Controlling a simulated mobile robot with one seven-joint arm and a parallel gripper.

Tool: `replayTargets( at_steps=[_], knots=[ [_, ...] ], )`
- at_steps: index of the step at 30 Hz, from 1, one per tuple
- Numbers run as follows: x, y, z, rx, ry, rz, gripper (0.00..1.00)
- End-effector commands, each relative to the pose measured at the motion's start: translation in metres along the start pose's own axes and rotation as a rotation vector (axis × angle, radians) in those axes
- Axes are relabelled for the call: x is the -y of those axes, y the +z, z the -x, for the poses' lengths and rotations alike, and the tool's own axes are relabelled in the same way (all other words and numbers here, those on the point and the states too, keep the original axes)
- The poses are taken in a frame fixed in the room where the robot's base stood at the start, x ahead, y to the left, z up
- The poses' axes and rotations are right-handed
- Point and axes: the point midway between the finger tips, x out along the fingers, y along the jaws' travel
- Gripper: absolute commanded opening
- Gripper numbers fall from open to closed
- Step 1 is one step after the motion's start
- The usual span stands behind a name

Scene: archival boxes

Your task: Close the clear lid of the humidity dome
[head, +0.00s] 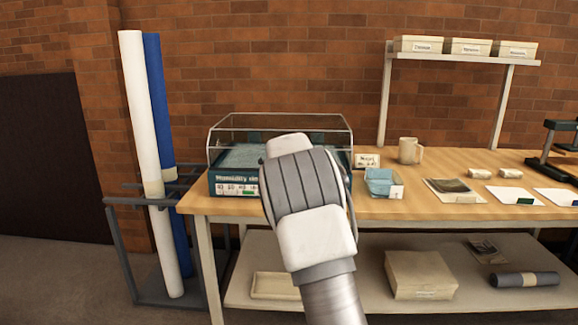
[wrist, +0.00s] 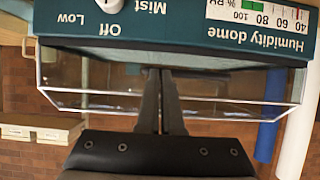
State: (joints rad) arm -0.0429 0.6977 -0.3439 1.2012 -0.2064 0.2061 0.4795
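The humidity dome is a box with a dark teal base (head: 228,185) and a clear lid (head: 222,128) with pale edges, on the left end of the bench. I cannot tell how far the lid stands open. In the upside-down wrist view, the labelled front panel (wrist: 200,48) of the base is at the top and the clear lid (wrist: 85,102) below it. My gripper (wrist: 160,72) is in front of the lid and the panel's edge, fingers close together. It looks shut and empty; contact is unclear. In the head view my wrist hides the fingers and the dome's right front.
White and blue rolls (head: 141,115) stand in a rack left of the bench (head: 420,207). Boxes (head: 418,44) sit on a raised shelf. A carton (head: 420,275) is on the lower shelf.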

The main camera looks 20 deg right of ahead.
Motion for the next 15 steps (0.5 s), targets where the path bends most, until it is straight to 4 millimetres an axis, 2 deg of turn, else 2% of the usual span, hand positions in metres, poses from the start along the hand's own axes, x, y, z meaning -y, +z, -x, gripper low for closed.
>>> replayTargets(
  at_steps=[1, 2, 5, 10, 12, 15],
  knots=[
    [-0.002, 0.017, -0.006, 0.037, 0.008, 0.003, 0.00],
    [-0.002, 0.014, -0.004, 0.035, 0.008, 0.003, 0.00],
    [-0.004, -0.001, 0.005, 0.026, 0.006, 0.002, 0.00],
    [-0.008, -0.040, 0.030, -0.002, 0.000, -0.002, 0.00],
    [-0.005, -0.021, 0.031, 0.003, -0.002, 0.002, 0.00],
    [-0.006, -0.011, 0.039, -0.001, -0.001, 0.002, 0.00]
  ],
)
